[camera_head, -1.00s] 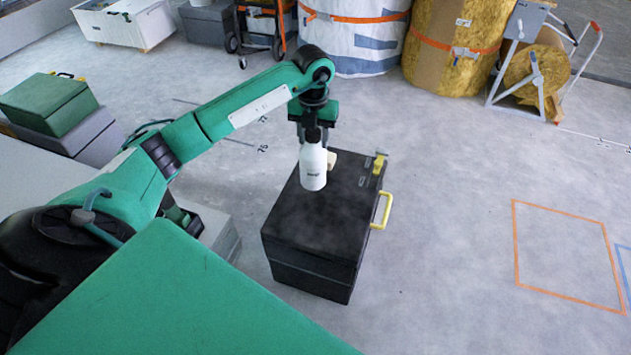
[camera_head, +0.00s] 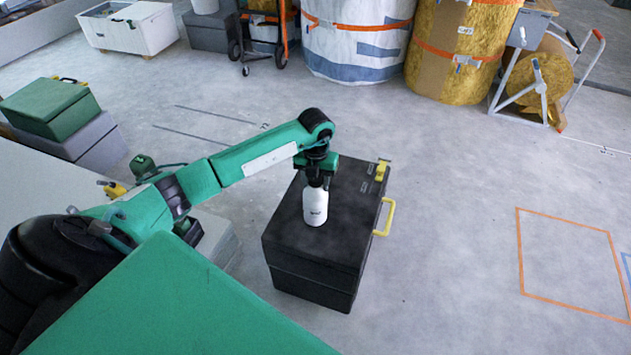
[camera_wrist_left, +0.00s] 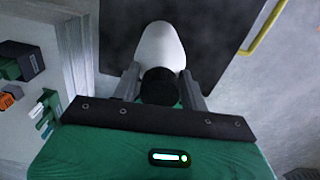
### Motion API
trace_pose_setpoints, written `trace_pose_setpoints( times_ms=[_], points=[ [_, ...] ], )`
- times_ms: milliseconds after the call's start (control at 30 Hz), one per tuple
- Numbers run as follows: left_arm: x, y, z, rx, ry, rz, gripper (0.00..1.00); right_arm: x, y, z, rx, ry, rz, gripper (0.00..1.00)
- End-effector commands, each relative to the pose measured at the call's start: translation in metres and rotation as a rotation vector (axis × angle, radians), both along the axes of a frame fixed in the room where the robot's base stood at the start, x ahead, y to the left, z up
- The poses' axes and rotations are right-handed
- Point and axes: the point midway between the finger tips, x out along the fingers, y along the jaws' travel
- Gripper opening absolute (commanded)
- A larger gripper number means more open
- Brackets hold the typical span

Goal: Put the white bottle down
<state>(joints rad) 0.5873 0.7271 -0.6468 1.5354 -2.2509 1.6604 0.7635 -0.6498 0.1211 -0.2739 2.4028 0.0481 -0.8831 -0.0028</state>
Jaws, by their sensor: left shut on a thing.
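The white bottle (camera_head: 315,204) has a dark cap and stands upright at the black case's lid in the head view. Whether its base touches the lid I cannot tell for sure. My left gripper (camera_head: 316,182) is above it, shut on its cap end. In the left wrist view the bottle's white body (camera_wrist_left: 160,48) shows beyond the dark cap, and the left gripper's fingers (camera_wrist_left: 163,88) lie on both sides of the cap. The black case (camera_head: 352,205) has a yellow handle on its right side. My right gripper is not in view.
Green and grey boxes (camera_head: 48,106) are stacked at the left. Large wrapped rolls (camera_head: 356,40) and a wheeled stand (camera_head: 540,75) are at the back. Open grey floor with an orange marked square (camera_head: 568,262) lies to the right.

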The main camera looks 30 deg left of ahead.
Motion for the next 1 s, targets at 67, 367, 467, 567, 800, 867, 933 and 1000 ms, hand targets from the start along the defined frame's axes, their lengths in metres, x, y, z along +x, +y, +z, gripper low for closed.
trace_pose_setpoints(
  times_ms=[67, 367, 467, 567, 800, 867, 933, 1000],
  points=[
    [0.000, 0.000, 0.001, 0.000, 0.000, 0.000, 0.00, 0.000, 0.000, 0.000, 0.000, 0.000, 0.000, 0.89],
    [0.000, 0.000, 0.000, -0.001, 0.002, -0.001, 0.68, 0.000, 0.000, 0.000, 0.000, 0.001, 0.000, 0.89],
    [0.000, 0.000, 0.000, -0.001, 0.002, -0.001, 0.68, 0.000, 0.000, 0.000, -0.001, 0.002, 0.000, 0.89],
    [0.000, 0.000, 0.003, 0.000, 0.001, -0.001, 0.68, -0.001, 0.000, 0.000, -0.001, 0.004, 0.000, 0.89],
    [0.001, 0.000, 0.041, 0.001, -0.002, -0.001, 0.68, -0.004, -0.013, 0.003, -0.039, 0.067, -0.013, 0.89],
    [0.001, 0.000, 0.055, 0.001, -0.004, -0.001, 0.68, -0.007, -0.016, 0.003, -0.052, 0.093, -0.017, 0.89],
    [0.001, 0.000, 0.070, 0.001, -0.002, -0.002, 0.68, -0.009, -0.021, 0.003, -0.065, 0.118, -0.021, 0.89],
    [0.001, 0.000, 0.084, 0.001, -0.003, -0.001, 0.68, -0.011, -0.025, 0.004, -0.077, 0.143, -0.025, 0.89]
  ],
)
